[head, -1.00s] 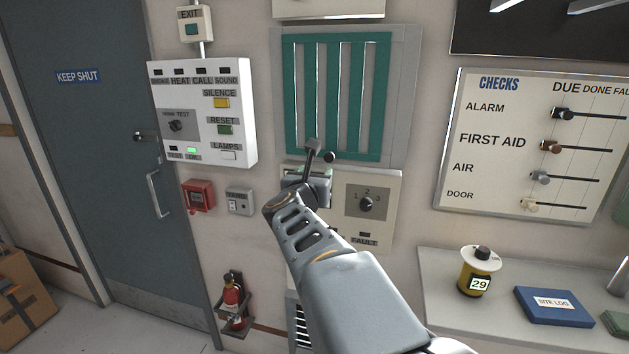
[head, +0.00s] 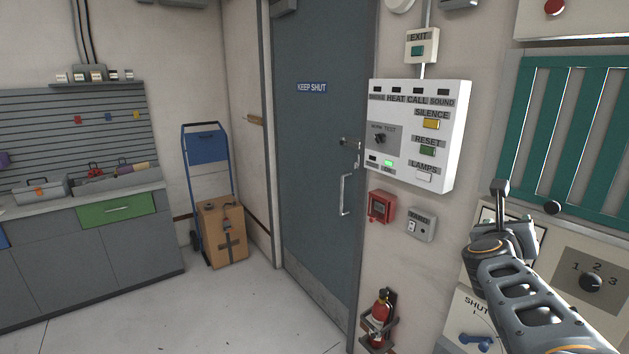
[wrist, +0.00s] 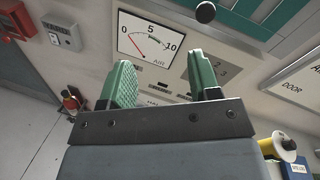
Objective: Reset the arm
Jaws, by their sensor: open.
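My gripper (head: 505,205) is at the right of the head view, at the end of my grey arm, in front of the wall panels. In the wrist view its two green-padded fingers (wrist: 162,82) stand apart with nothing between them. Beyond the fingers is a white AIR gauge (wrist: 150,40) with a red needle near 0.
A white alarm panel (head: 417,135), a red call box (head: 382,206) and a fire extinguisher (head: 381,318) are on the wall left of my arm. A grey door (head: 320,150) is shut. A hand truck with a cardboard box (head: 222,232) stands left of it. The floor in front is clear.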

